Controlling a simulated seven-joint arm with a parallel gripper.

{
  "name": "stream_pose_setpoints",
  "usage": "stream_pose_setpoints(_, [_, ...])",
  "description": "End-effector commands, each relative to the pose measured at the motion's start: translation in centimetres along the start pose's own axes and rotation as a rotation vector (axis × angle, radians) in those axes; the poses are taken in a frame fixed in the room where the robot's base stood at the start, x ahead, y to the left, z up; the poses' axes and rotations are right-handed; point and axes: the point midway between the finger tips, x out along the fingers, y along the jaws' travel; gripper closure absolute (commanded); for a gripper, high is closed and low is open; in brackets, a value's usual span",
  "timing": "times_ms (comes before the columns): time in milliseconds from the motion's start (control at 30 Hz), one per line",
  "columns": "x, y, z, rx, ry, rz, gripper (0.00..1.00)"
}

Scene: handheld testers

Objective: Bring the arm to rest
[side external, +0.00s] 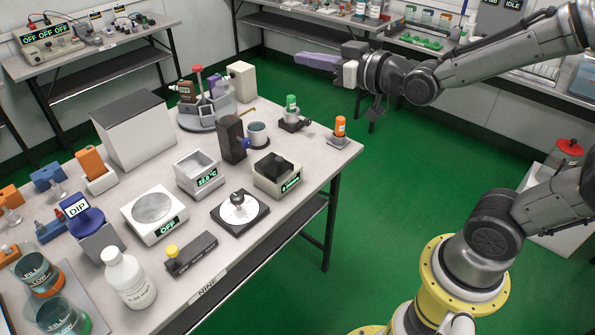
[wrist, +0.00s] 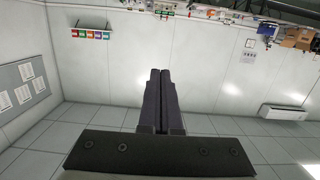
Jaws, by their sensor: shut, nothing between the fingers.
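My gripper (side external: 318,62) is raised high in the side external view, beyond the far right end of the work table (side external: 348,152). Its purple-grey fingers point left and lie together with nothing between them. In the wrist view the two dark fingers (wrist: 159,95) are side by side and touching. The gripper is well above and apart from everything on the table.
The table holds several testers, a white bottle (side external: 129,278), a scale marked OFF (side external: 154,209) and an orange-capped vial (side external: 340,126) near its right edge. A back bench (side external: 290,18) with bottles stands behind my arm. Green floor (side external: 400,200) between table and my base is clear.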

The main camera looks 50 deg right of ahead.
Motion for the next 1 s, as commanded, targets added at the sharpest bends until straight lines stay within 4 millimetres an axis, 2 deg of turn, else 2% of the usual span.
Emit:
stream_pose_setpoints(33, [-1.5, -0.1, -1.0, 0.0, -0.023, 0.0, 1.0])
stream_pose_setpoints(100, [-3.4, -0.1, -1.3, 0.002, -0.082, 0.001, 1.0])
stream_pose_setpoints(267, [-8.2, -0.2, -0.4, 0.007, -0.236, 0.001, 1.0])
stream_pose_setpoints(433, [-13.6, -0.3, 2.5, 0.013, -0.44, -0.002, 1.0])
stream_pose_setpoints(600, [-18.4, -0.5, 6.9, 0.018, -0.687, -0.006, 1.0])
stream_pose_setpoints(700, [-20.5, -0.5, 9.3, 0.02, -0.825, -0.008, 1.0])
stream_pose_setpoints(800, [-21.9, -0.6, 10.6, 0.021, -0.91, -0.009, 1.0])
stream_pose_setpoints(1000, [-22.5, -0.6, 11.1, 0.021, -0.947, -0.01, 1.0])
